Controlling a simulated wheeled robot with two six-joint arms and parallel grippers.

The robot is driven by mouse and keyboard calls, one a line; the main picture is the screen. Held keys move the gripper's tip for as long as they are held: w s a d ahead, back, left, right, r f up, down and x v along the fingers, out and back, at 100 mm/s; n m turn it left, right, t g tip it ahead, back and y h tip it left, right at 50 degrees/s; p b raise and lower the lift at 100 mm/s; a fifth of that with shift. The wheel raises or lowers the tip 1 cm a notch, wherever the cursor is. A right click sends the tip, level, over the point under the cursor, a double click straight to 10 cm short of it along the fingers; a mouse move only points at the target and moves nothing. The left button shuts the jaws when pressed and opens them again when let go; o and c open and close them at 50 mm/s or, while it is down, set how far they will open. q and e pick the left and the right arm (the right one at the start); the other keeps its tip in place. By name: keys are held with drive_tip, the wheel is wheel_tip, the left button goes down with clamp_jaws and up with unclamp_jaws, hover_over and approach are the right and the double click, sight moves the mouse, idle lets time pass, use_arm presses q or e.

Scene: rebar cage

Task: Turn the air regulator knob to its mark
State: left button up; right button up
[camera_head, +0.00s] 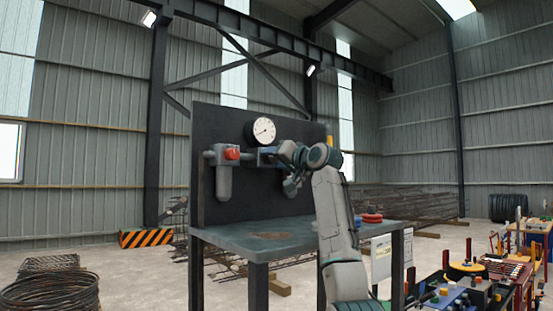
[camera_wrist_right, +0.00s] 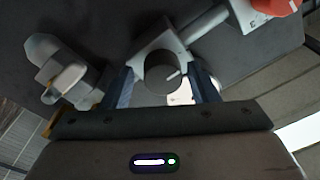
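The air regulator knob (camera_wrist_right: 165,73) is a grey round knob with a short white line on its face, in the middle of the right wrist view. It sits on a pale grey body (camera_wrist_right: 165,42) on the dark panel. My right gripper (camera_wrist_right: 163,86) is open, its two fingers on either side of the knob with gaps showing. In the head view my right gripper (camera_head: 278,157) is at the panel, below the round white gauge (camera_head: 263,130), and hides most of the regulator. I cannot make out the target mark. My left gripper is not in view.
A grey filter unit with a red knob (camera_head: 232,153) is left of the regulator, joined by a pipe; its red part (camera_wrist_right: 278,8) shows in the wrist view. A grey fitting (camera_wrist_right: 62,72) is on the other side. The bench top (camera_head: 250,237) is mostly clear, with red discs (camera_head: 372,218) at right.

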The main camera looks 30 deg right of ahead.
drive_tip(key=shift+o, duration=0.2)
drive_tip(key=shift+s+r, duration=0.1)
drive_tip(key=shift+r, duration=0.05)
drive_tip(key=shift+s, duration=0.1)
drive_tip(key=shift+s+d+b, duration=0.1)
drive_tip(key=shift+s+b, duration=0.15)
drive_tip(key=shift+b, duration=0.1)
drive_tip(key=s+b, duration=0.6)
drive_tip(key=s, duration=0.4)
drive_tip(key=shift+d+f, duration=0.4)
drive_tip(key=shift+f, duration=0.05)
drive_tip(key=shift+f, duration=0.1)
